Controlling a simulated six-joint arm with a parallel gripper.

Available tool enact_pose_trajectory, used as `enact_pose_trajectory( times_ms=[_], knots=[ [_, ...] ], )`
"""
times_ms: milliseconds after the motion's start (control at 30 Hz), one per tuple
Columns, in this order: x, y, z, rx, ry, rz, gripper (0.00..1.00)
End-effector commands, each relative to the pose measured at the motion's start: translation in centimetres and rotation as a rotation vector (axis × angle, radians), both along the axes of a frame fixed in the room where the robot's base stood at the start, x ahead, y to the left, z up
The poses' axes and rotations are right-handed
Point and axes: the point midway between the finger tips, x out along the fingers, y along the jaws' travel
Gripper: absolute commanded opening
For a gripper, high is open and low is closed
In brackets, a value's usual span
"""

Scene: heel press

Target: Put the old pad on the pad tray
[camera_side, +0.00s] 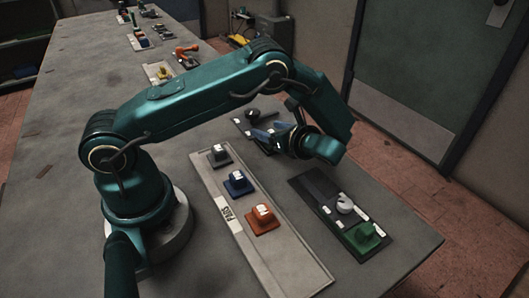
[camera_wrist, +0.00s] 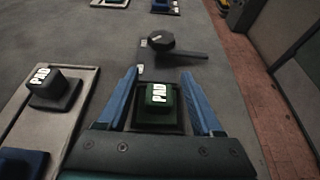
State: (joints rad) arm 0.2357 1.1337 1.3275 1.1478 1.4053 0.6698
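A dark green pad (camera_wrist: 160,97) with a white PAD label sits on a dark square base in the wrist view. I take it for the old pad. In the side view it is hidden behind my gripper. My gripper (camera_wrist: 162,104) is open, its blue fingers on either side of the pad with gaps showing; it also shows in the side view (camera_side: 272,138). The pad tray (camera_side: 284,262), long, pale and marked PADS, holds a grey pad (camera_side: 219,155), a blue pad (camera_side: 238,182) and an orange pad (camera_side: 262,219) in a row.
A dark plate with a black knob (camera_wrist: 161,41) lies just beyond the green pad. A dark board (camera_side: 318,184) at right carries a white hooked part (camera_side: 345,205) and a green block (camera_side: 363,237). The tray's lower end is bare.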

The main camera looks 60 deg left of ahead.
Motion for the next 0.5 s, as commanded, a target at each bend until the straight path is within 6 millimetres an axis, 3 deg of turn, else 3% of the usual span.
enact_pose_trajectory(
  times_ms=[300, 500],
  knots=[
    [0.0, 0.0, -0.4, 0.0, 0.001, 0.001, 0.67],
    [0.0, -2.6, 0.7, -0.001, -0.002, -0.003, 0.67]
  ],
)
